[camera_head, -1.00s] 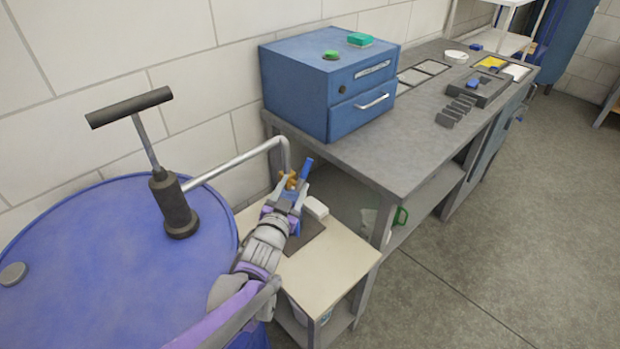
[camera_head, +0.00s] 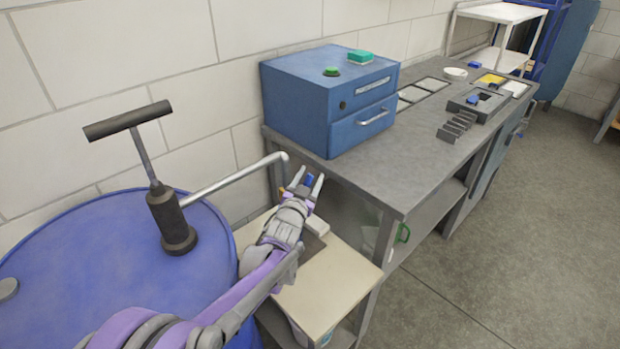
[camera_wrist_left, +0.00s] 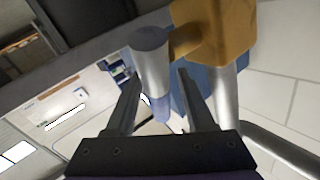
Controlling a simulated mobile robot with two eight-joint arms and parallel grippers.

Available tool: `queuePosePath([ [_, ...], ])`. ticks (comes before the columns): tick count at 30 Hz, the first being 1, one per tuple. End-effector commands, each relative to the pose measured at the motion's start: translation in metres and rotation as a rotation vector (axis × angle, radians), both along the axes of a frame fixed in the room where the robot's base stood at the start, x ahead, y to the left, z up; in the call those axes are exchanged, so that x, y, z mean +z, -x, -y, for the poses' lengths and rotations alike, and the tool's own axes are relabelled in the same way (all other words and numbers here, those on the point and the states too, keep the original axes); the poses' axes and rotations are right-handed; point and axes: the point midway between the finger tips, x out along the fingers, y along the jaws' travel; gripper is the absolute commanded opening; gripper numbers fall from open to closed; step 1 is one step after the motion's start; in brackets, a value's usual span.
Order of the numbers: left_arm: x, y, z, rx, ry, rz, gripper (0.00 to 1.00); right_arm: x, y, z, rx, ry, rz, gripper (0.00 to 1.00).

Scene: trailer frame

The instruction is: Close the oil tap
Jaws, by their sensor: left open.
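The oil tap is at the end of the metal pipe (camera_head: 236,176) that leaves the pump on the drum. In the left wrist view its brass body (camera_wrist_left: 215,28) is close, at upper right, with a blue part (camera_wrist_left: 201,92) behind the right finger. A grey cylinder (camera_wrist_left: 151,62) stands between the finger ends. My left gripper (camera_head: 309,178) is open at the tap, and its open fingers also show in the left wrist view (camera_wrist_left: 157,85). In the head view the gripper hides most of the tap; some blue shows between its fingers. My right gripper is not in view.
The blue drum (camera_head: 85,245) with the T-handled pump (camera_head: 170,220) stands at left. A low beige table (camera_head: 325,285) is below the tap. The grey workbench (camera_head: 395,170) with a blue drawer box (camera_head: 310,105) is behind to the right.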

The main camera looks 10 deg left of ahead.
Motion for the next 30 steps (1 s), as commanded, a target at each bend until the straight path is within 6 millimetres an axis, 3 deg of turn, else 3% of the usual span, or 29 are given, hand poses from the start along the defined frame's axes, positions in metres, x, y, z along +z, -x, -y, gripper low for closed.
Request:
queuePosePath([
  [6,0.0001,-0.0002,0.0002,0.0,0.0,0.0,0.54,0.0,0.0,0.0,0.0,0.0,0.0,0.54],
  [15,0.0,0.0,0.0001,0.0,0.0,0.0,0.0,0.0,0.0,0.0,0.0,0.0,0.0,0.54],
  [30,-0.0002,0.0001,0.0001,0.0,0.0,0.0,0.0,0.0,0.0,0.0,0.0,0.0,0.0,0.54],
])
